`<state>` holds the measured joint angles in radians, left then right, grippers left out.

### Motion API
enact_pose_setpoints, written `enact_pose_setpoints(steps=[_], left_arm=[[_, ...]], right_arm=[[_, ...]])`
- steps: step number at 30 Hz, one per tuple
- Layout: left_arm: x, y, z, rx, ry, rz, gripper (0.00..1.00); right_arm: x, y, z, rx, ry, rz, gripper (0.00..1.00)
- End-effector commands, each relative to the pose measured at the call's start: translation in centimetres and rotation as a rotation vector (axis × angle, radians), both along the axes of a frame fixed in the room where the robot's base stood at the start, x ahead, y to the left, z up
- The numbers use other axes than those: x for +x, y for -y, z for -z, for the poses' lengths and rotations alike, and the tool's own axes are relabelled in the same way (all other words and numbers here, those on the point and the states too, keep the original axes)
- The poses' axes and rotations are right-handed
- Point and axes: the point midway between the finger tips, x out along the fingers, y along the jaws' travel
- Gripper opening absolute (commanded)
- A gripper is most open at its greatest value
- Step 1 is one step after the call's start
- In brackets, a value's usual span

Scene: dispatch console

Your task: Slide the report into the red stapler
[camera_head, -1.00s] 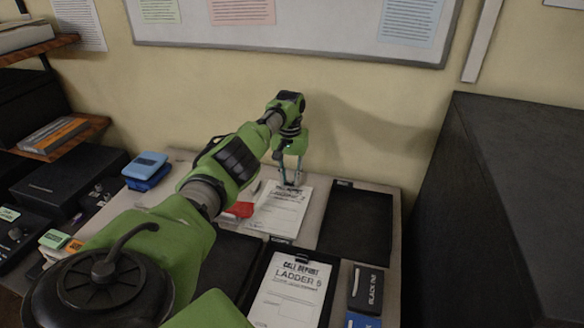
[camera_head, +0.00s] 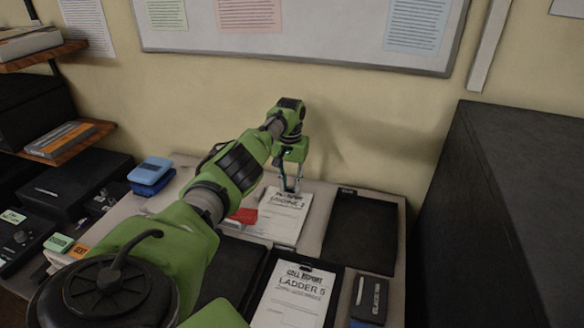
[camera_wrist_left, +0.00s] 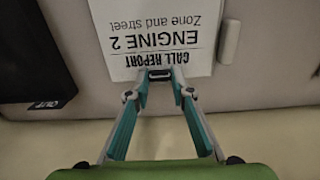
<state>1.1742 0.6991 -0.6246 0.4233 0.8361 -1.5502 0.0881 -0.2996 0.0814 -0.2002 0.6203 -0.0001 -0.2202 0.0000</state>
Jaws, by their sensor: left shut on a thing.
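The report (camera_head: 279,220) is a white sheet marked ENGINE 2, lying on the console top near the wall. My left gripper (camera_head: 290,190) is shut on its wall-side edge. The left wrist view shows the fingertips (camera_wrist_left: 160,73) together at the heading edge of the report (camera_wrist_left: 155,35). The red stapler (camera_head: 244,215) lies just left of the report in the head view, partly hidden by my left arm. I cannot tell whether the sheet is inside its jaws. My right gripper is not in view.
A black tray (camera_head: 360,235) stands right of the report. Nearer lies a LADDER 5 report (camera_head: 295,297) on a black tray, with a black ink pad box (camera_head: 369,296) beside it. A blue box (camera_head: 152,171) stands left. A large dark cabinet (camera_head: 500,215) bounds the right.

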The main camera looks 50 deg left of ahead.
Motion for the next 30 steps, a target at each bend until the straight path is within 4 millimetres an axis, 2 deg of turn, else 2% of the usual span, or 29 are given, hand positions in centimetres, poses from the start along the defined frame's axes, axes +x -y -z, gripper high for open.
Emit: enact_pose_setpoints(steps=[30], left_arm=[[-0.34,-0.66,0.02,0.000,0.000,0.000,0.03]], right_arm=[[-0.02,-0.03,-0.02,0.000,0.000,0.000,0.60]])
